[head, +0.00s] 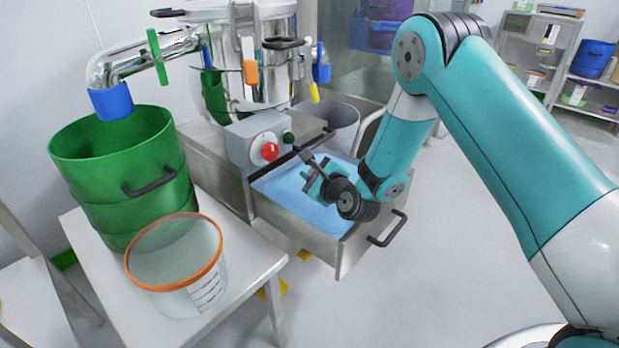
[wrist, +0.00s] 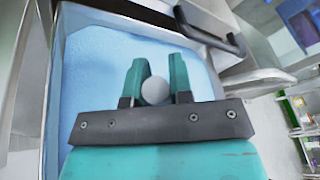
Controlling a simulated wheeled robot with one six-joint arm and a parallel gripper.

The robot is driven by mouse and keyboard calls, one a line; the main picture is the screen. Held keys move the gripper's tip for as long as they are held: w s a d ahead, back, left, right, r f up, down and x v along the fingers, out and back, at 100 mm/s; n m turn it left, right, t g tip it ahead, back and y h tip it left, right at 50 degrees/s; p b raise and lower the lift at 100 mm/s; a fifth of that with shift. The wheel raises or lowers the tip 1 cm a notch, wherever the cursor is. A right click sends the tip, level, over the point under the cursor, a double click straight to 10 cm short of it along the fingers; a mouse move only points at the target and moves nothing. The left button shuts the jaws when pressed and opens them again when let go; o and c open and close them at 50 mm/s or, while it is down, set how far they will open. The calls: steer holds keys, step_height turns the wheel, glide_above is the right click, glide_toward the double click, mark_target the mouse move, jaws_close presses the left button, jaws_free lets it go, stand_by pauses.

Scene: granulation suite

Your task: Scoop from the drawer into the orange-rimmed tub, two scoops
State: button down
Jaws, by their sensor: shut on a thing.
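The open drawer (head: 341,262) below the steel machine holds light blue powder (head: 290,197). In the wrist view the powder (wrist: 100,50) fills the space under my fingers. My gripper (head: 314,180) is over the drawer. In the wrist view its teal fingers (wrist: 158,72) are shut on a pale grey rounded thing (wrist: 155,91), apparently the end of the scoop's handle. The scoop's bowl is hidden, so I cannot tell whether it touches or holds powder. The clear orange-rimmed tub (head: 178,291) stands on the side table at front left and looks empty.
A green bin (head: 110,150) stands on the table (head: 245,274) behind the tub. A control box (head: 254,140) with a red button sits beside the drawer. The drawer's black handle (head: 388,229) sticks out in front. A grey bucket (head: 332,122) stands behind. Floor at right is clear.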

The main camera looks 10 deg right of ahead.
step_height(320, 180, up, 9)
steer(key=s+a+n+t+p, duration=0.1)
steer(key=n+p, duration=0.1)
steer(key=p, duration=0.5)
steer(key=shift+s+a+r+n+t+p, duration=0.15)
steer(key=shift+s+a+n+t+p, duration=0.15)
steer(key=shift+a+n+t+p, duration=0.1)
stand_by(0.5)
steer(key=shift+d, duration=0.1)
stand_by(0.5)
